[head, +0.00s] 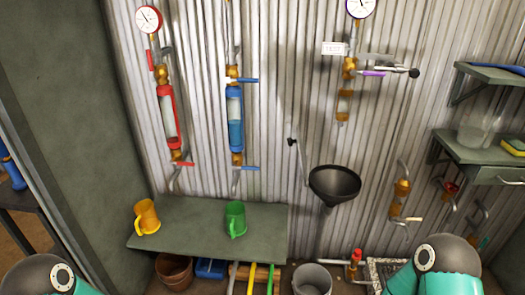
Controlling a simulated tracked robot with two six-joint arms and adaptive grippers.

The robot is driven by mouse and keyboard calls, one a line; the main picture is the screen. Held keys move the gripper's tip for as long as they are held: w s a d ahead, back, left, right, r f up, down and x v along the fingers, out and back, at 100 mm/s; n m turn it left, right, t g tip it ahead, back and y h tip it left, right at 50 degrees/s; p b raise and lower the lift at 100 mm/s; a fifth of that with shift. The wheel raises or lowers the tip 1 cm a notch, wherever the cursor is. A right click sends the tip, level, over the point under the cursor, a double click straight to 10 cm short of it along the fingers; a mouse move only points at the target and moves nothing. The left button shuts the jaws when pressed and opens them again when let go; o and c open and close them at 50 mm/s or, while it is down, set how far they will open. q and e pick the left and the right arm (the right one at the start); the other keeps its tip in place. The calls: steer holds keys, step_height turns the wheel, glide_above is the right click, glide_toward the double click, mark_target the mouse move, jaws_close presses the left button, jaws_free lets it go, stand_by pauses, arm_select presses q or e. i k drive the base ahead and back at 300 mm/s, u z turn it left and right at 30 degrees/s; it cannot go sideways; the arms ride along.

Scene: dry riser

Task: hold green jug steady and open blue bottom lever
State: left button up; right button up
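A blue top lever (248,80) also points right. Blue liquid shows in the lower part of the glass. Only parts of my two arms show at the bottom corners; neither gripper is in view, and nothing touches the jug or lever.
An orange jug (147,217) stands left on the bench, below the red riser (168,115) with its red bottom lever (182,164). A black funnel (334,184) is right of the bench. A grey bucket (312,279) is on the floor. Wall shelves (475,150) are at right.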

mark_target(250, 168)
steer(key=i, duration=0.9)
